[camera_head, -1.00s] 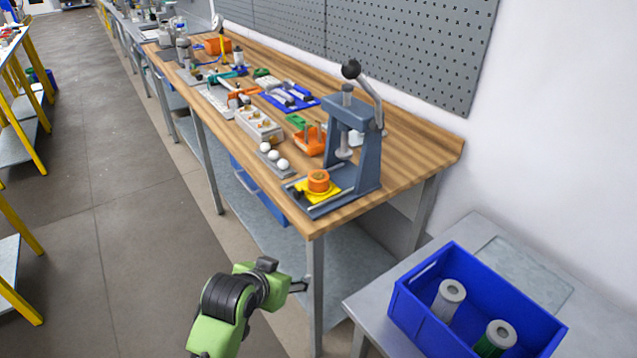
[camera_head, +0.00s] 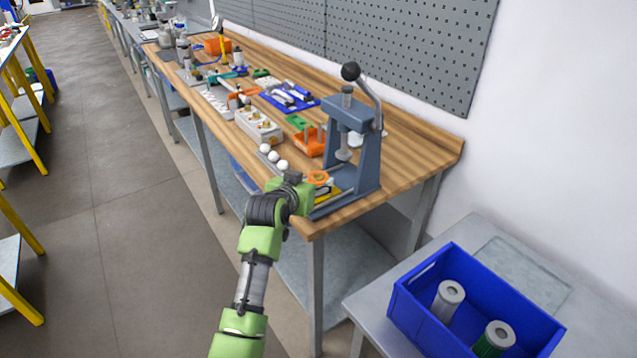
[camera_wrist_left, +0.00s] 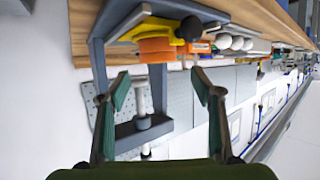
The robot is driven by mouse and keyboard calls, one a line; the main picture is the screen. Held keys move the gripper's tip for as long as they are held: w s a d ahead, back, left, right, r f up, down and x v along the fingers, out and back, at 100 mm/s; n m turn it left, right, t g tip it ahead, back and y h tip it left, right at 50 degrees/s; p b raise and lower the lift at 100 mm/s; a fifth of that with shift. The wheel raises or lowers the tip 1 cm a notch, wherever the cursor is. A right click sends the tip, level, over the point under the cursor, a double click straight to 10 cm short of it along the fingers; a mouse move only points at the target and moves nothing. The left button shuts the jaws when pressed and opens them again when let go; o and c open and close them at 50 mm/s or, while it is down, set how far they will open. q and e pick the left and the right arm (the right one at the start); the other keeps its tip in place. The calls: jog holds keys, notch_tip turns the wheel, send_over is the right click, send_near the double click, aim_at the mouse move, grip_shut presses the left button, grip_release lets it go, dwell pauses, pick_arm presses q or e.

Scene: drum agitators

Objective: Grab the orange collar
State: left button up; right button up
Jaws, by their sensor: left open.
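The orange collar (camera_head: 318,177) sits on the yellow plate (camera_head: 331,191) at the base of the grey-blue press (camera_head: 366,160). My left gripper (camera_head: 306,194) is at the front edge of the bench beside the collar and partly hides it and the plate. In the left wrist view, which is upside down, the collar (camera_wrist_left: 153,46) shows beyond the open fingers of my left gripper (camera_wrist_left: 162,88), with nothing between them. The fingers appear apart from the collar. My right gripper is not in view.
The press frame and its lever (camera_head: 368,92) rise just right of the collar. White balls (camera_head: 273,156) on a holder stand left of it, and an orange tray (camera_head: 309,146) behind. A blue crate (camera_head: 430,325) with two cylinders is at lower right.

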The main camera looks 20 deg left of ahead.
aim_at(318, 177)
pick_arm(q)
jog(key=shift+f+p+x, duration=0.15)
jog(key=shift+p+x, duration=0.15)
jog(key=shift+x, duration=1.35)
jog(key=shift+f+p+x, duration=0.1)
jog(key=shift+p+x, duration=0.15)
jog(key=shift+x, duration=1.4)
jog(key=shift+s+d, duration=0.1)
jog(key=shift+d, duration=0.05)
jog(key=c, duration=1.4)
